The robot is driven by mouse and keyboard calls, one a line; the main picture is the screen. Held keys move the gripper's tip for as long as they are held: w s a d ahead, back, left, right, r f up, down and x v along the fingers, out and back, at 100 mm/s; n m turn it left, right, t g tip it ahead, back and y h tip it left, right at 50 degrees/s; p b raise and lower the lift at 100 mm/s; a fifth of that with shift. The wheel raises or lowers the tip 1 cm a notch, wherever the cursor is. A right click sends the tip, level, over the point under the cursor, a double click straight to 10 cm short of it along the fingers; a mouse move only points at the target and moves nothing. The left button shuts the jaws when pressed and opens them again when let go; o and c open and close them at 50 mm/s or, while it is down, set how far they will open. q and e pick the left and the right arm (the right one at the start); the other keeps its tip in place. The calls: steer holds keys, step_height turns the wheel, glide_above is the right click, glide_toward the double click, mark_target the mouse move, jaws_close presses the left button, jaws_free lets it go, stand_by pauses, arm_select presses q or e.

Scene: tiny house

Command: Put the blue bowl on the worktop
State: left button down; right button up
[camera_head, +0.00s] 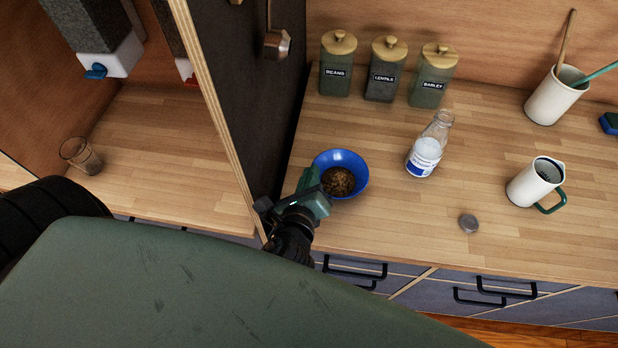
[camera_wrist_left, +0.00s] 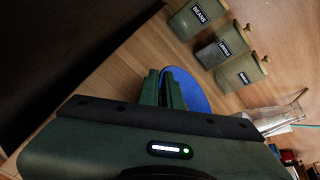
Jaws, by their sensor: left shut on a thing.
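The blue bowl (camera_head: 343,157) holds brown, grainy contents and looks upright at the left end of the worktop (camera_head: 400,225). My left gripper (camera_head: 316,186) is at the bowl's near left side, shut on its rim. In the left wrist view, the gripper's fingers (camera_wrist_left: 163,90) close on the edge of the blue bowl (camera_wrist_left: 190,90), and they hide part of it. I cannot tell whether the bowl's base touches the worktop. My right gripper is not in view.
A dark partition (camera_head: 258,85) stands just left of the bowl. Labelled canisters (camera_head: 382,75) stand behind it. A bottle (camera_head: 425,155), a small grey lid (camera_head: 468,223) and a white mug (camera_head: 530,185) stand to the right. A glass (camera_head: 82,155) is beyond the partition.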

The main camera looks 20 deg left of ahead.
arm_select(q)
steer(key=shift+s+d+r, duration=0.1)
steer(key=c, duration=1.6)
jaws_free()
steer(key=shift+s, duration=0.1)
steer(key=v, duration=1.1)
steer(key=shift+s+r, duration=0.25)
steer(key=shift+s, duration=0.1)
